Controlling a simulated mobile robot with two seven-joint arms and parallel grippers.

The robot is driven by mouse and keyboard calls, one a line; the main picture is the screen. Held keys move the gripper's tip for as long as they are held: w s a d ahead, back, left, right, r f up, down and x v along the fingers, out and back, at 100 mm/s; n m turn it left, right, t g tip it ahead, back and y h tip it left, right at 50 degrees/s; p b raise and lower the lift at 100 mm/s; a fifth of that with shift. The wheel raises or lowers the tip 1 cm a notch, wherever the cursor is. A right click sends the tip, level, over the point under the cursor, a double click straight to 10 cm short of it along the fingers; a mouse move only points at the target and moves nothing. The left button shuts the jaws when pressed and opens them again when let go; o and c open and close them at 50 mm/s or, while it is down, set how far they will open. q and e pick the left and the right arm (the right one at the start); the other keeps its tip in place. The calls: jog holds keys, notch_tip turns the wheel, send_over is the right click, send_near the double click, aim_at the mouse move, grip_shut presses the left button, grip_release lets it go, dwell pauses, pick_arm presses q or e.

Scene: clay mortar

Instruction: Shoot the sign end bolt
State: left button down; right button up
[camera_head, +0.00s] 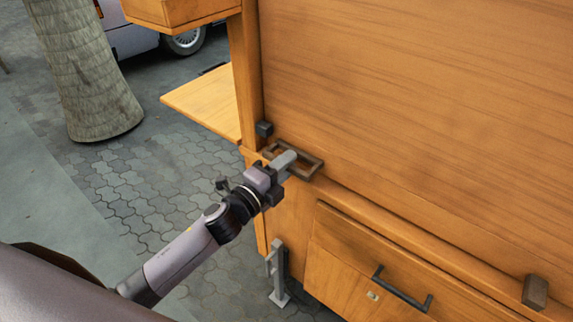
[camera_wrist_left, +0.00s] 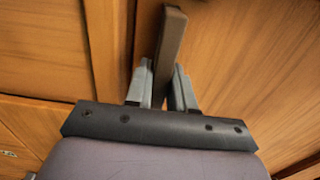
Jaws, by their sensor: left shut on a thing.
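The sign end bolt looks like a dark brown bar bent into a rectangular loop (camera_head: 316,166), on the ledge at the left end of the large wooden panel (camera_head: 410,110). My left gripper (camera_head: 286,162) reaches it from the lower left, and its grey fingers are shut on the bolt. In the left wrist view, the brown bar (camera_wrist_left: 171,45) stands between the two fingers (camera_wrist_left: 161,88) and extends beyond their tips. The gripper hides part of the loop in the head view. My right gripper does not show.
A dark block (camera_head: 264,129) sits on the post just behind the bolt, and another (camera_head: 535,292) on the ledge at far right. Below are a drawer front with a black handle (camera_head: 400,289) and a grey metal leg (camera_head: 278,275). A wooden shelf (camera_head: 205,100) juts out left.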

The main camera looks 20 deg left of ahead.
aim_at(266, 158)
pick_arm(q)
jog(key=a, duration=0.1)
jog(key=w+a, duration=0.1)
jog(key=a, duration=0.2)
jog(key=shift+w+a, duration=0.35)
jog(key=shift+w, duration=0.05)
jog(key=c, duration=1.1)
grip_release()
jog(key=shift+a, duration=0.1)
jog(key=shift+o, duration=0.2)
jog(key=shift+s, duration=0.45)
jog(key=v, duration=0.6)
jog(key=shift+s+a, duration=0.1)
jog(key=shift+s, duration=0.1)
jog(key=s+d+f+n+g+y+p, duration=0.1)
jog(key=s+d+f+n+g+y, duration=0.2)
jog(key=s+f+n, duration=1.2)
jog(key=s+n+g+y, duration=0.1)
jog(key=s+n+g, duration=0.2)
jog(key=s+n, duration=0.1)
jog(key=shift+s+f+n+g, duration=0.25)
jog(key=shift+n+g, duration=0.05)
jog(key=shift+n, duration=0.1)
